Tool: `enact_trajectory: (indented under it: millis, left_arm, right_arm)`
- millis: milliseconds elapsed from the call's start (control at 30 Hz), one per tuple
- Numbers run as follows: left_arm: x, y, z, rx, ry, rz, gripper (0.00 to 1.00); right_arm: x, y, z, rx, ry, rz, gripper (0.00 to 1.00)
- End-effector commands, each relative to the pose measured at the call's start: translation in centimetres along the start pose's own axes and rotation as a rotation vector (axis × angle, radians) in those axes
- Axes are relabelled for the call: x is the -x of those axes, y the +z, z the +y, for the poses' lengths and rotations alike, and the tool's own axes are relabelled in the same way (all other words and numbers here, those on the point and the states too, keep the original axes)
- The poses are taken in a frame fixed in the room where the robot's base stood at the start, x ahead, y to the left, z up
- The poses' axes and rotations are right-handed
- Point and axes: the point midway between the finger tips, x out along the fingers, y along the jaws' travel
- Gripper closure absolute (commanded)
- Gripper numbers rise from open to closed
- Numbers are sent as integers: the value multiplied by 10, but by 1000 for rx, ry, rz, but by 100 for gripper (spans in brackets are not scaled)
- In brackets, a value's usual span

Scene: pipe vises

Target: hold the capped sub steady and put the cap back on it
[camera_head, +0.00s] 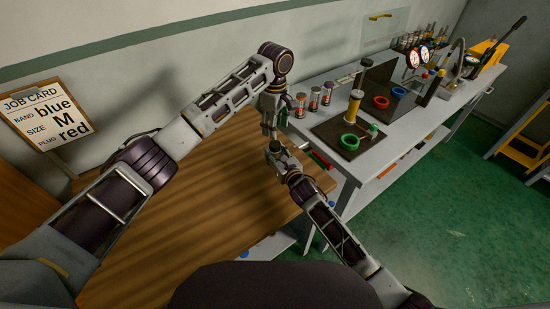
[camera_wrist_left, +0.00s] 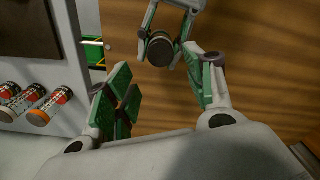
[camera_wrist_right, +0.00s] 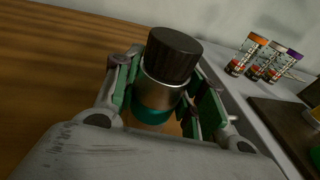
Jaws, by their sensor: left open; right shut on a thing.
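The sub (camera_wrist_right: 160,95) is a metal cylinder with a teal band near its lower end. It stands upright in my right gripper (camera_head: 277,154), whose green pads are shut on its sides. The black ribbed cap (camera_wrist_right: 174,54) sits on top of the sub, with no gap visible; how tightly it is seated I cannot tell. In the left wrist view the cap (camera_wrist_left: 160,48) shows end-on. My left gripper (camera_head: 268,128) is open and empty, just above the capped sub in the head view. Its green-padded fingers are apart and do not touch the cap.
The wooden table (camera_head: 190,210) is under both grippers and mostly bare. A job card (camera_head: 42,115) hangs at left.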

Motion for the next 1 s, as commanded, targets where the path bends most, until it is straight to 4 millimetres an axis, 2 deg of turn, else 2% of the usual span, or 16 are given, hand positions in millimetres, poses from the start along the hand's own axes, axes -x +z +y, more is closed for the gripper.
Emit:
enact_trajectory:
  millis: [367, 567, 1000]
  left_arm:
    - [2, 0, 0, 1, -1, 0, 46]
    - [-4, 0, 0, 1, -1, 0, 46]
    - [-48, -1, -1, 2, -3, 0, 46]
  right_arm:
    - [0, 0, 0, 0, 0, 0, 100]
    - [0, 0, 0, 0, 0, 0, 100]
    - [0, 0, 0, 0, 0, 0, 100]
